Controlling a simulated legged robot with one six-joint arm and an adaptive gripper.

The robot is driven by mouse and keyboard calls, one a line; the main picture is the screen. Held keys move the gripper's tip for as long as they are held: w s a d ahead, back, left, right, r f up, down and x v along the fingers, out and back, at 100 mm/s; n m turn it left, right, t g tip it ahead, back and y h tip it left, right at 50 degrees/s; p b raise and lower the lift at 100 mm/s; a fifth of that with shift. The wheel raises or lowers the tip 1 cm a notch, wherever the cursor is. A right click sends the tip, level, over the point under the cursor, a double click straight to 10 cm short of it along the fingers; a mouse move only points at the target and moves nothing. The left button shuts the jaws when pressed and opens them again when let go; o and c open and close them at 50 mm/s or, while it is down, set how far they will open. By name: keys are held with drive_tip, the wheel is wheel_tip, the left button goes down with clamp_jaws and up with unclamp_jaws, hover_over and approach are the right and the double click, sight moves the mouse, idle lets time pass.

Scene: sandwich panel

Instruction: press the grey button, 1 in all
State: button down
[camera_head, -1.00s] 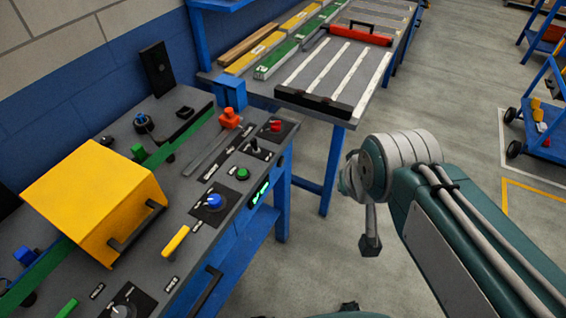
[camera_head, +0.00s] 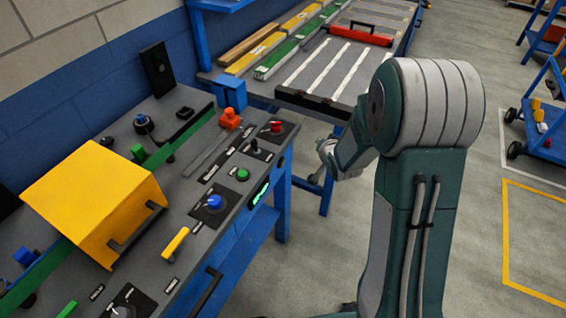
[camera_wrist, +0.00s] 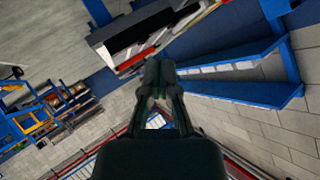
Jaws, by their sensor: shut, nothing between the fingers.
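The control panel (camera_head: 185,225) is a grey bench top with coloured controls at the left in the head view. It carries a blue button (camera_head: 214,202), a green button (camera_head: 242,174) and a red button (camera_head: 276,127) on dark plates. I cannot clearly pick out a grey button; a dark plate at the bottom edge bears a greyish round control (camera_head: 122,310), too cut off to name. My gripper (camera_wrist: 164,66) is shut and empty in the wrist view, away from any surface.
A yellow box (camera_head: 95,200) with a dark handle stands on the panel's left part. A yellow lever (camera_head: 176,242), an orange-red control (camera_head: 230,119) and a black stick (camera_head: 255,146) rise from the top. A striped table (camera_head: 335,70) stands behind; open floor lies right.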

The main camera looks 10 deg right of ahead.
sight(282, 163)
wheel_tip(282, 163, down, 16)
drive_tip(key=m+t+y, duration=0.2)
drive_tip(key=m+t, duration=0.1)
drive_tip(key=shift+a, duration=0.2)
drive_tip(key=w+a, duration=0.5)
drive_tip(key=a, duration=0.2)
drive_tip(key=shift+a, duration=0.15)
idle(1.3)
drive_tip(key=shift+w+a+r, duration=0.1)
drive_tip(key=shift+w+a, duration=0.1)
drive_tip(key=shift+a, duration=0.05)
